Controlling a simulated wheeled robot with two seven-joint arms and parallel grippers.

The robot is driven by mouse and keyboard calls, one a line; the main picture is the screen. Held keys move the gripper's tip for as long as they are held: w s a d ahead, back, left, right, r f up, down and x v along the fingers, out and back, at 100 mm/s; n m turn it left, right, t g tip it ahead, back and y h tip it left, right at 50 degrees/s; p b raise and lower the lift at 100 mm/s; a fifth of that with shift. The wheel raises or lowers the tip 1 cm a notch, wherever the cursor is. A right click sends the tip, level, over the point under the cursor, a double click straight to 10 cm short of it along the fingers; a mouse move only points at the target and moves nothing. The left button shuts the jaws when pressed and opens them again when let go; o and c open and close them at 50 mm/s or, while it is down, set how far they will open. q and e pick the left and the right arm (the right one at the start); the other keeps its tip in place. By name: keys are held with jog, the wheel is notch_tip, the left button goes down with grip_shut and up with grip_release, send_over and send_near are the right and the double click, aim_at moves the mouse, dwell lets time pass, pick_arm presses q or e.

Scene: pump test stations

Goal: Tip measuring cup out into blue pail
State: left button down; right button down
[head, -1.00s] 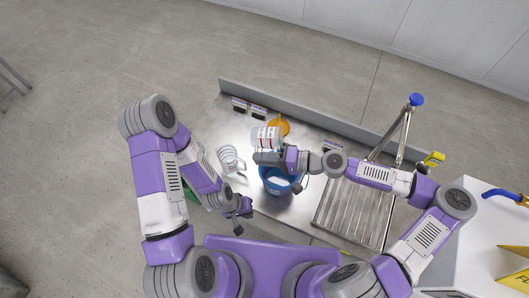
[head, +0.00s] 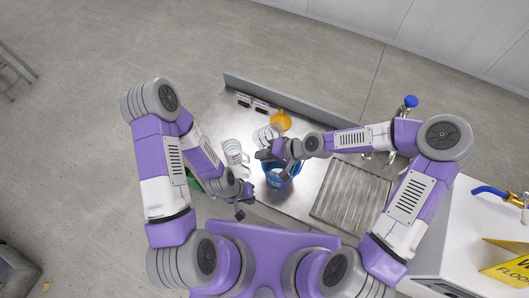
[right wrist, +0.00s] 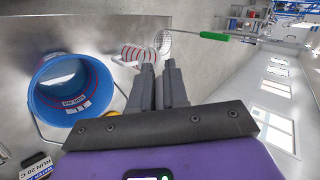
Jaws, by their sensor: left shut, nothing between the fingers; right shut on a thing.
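The measuring cup (head: 264,135), white with red markings, is held by my right gripper (head: 266,153), which is shut on it. The cup is tilted and sits above the bench, just behind the blue pail (head: 270,180). The pail stands on the bench, partly covered by my right gripper and wrist in the head view. In the right wrist view, the open pail (right wrist: 38,105) is left of my right fingers (right wrist: 160,72), with something pale inside. A red-striped cup (right wrist: 137,53) shows at the fingertips. My left gripper (head: 239,213) is shut and empty near the bench's front edge.
A second white cup with markings (head: 234,152) stands left of the pail. An orange object (head: 281,121) sits behind the held cup. A ridged drainer (head: 350,200) and a blue-topped tap (head: 410,101) are to the right. A green-handled tool (right wrist: 215,36) shows in the wrist view.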

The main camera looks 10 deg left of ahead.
jog(key=shift+d, duration=0.1)
jog(key=shift+r+h, duration=0.15)
jog(key=shift+h, duration=0.55)
jog(key=shift+d+h, duration=0.1)
jog(key=shift+h, duration=0.9)
jog(key=shift+p, duration=0.3)
jog(key=h, duration=0.3)
jog(key=shift+d+f, duration=0.2)
jog(key=shift+d, duration=0.1)
